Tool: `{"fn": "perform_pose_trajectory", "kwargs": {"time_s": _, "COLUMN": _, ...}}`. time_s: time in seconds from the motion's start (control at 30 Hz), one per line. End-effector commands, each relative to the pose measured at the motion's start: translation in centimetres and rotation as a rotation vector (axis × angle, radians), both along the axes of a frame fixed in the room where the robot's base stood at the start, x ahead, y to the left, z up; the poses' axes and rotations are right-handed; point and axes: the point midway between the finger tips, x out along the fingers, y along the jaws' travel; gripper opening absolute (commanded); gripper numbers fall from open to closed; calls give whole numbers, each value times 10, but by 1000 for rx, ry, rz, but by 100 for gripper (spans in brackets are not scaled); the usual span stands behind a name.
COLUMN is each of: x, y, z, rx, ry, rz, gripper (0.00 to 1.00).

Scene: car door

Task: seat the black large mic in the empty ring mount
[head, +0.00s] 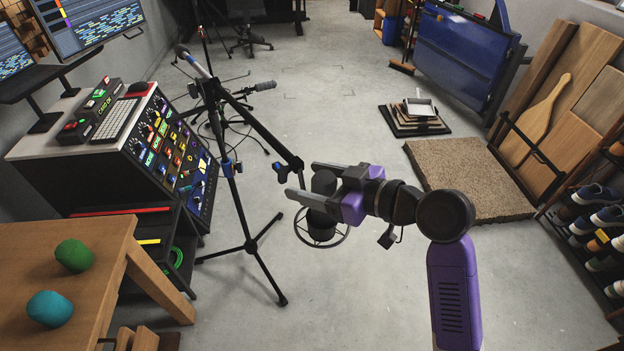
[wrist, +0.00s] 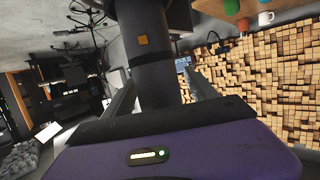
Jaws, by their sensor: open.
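The black large mic (head: 320,224) stands upright, a thick dark cylinder. Its upper part is between the jaws of my gripper (head: 302,180), and its lower part is within the outline of the thin dark ring mount (head: 347,234). I cannot tell how deep it sits. My gripper is open, with one finger on each side of the mic. In the wrist view the mic (wrist: 145,50) rises between the fingers (wrist: 157,96), showing a small orange badge. The join between ring mount and boom stand is hidden by my gripper.
A black tripod boom stand (head: 243,200) is just left of my gripper. Another mic (head: 264,86) is farther back. A mixing console (head: 165,150) and wooden table (head: 70,250) are at left. A brown mat (head: 470,180) and shoe rack (head: 590,220) are at right.

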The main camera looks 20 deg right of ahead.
Motion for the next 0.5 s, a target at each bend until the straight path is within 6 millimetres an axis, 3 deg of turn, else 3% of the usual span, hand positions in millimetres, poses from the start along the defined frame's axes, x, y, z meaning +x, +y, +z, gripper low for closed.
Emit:
{"fn": "perform_pose_trajectory", "kwargs": {"time_s": 0.17, "x": -5, "y": -3, "z": 0, "rx": 0, "ry": 1, "rz": -1, "gripper": 67}}
{"fn": "perform_pose_trajectory", "kwargs": {"time_s": 0.5, "x": -48, "y": -30, "z": 16, "rx": 0, "ry": 0, "rz": -3, "gripper": 67}}
